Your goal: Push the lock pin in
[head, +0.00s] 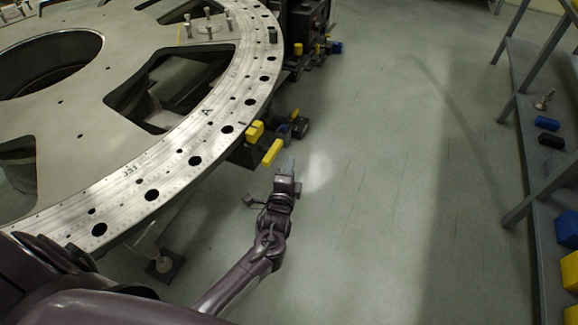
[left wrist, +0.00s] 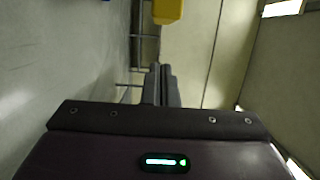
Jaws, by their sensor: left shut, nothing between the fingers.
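The turret plate (head: 125,160) is a large grey metal disc with a ring of holes along its rim. At its rim, a dark bracket (head: 243,155) carries a yellow block (head: 255,131) and a yellow bar-shaped piece (head: 272,152) that sticks outward. I cannot tell for certain which of these parts is the lock pin. My left gripper (head: 289,166) is shut and empty, just to the right of the yellow bar and apart from it. In the left wrist view its fingers (left wrist: 160,84) are together, with a yellow part (left wrist: 168,11) beyond them. My right gripper is not in view.
More dark fixtures with yellow and blue parts (head: 336,47) sit farther along the rim. A grey shelf (head: 540,180) with blue, black and yellow blocks stands at the right. The floor (head: 400,170) between turret and shelf is clear.

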